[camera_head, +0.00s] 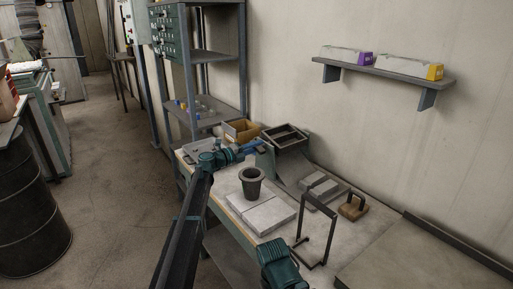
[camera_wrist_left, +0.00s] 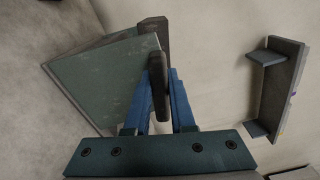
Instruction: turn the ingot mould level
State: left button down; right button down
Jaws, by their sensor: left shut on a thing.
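The ingot mould (camera_head: 286,137) is a dark, open box with two long hollows, at the back of the bench in the head view. It looks tilted, but the exact angle is hard to tell. My left gripper (camera_head: 258,145) reaches its left end and is shut on a dark bar there. In the left wrist view the blue fingers (camera_wrist_left: 160,88) close around this bar, beside a grey-green slanted plate (camera_wrist_left: 100,75). The same plate seems to stand under the mould in the head view (camera_head: 266,161). The fingers of my right gripper do not show.
A dark cup (camera_head: 252,183) stands on pale slabs (camera_head: 267,217) in front of the mould. A thin black frame (camera_head: 333,230), grey blocks (camera_head: 323,188) and a wooden block with a handle (camera_head: 353,209) are to the right. A cardboard box (camera_head: 241,130) is behind the gripper.

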pick_arm(q)
jog(key=shift+s+n, duration=0.1)
jog(key=shift+n, duration=0.5)
jog(key=c, duration=0.8)
grip_release()
jog(key=shift+o, duration=0.2)
jog(key=v, duration=1.3)
jog(key=shift+s+a, duration=0.2)
jog(key=shift+a, duration=0.15)
jog(key=shift+f, duration=0.1)
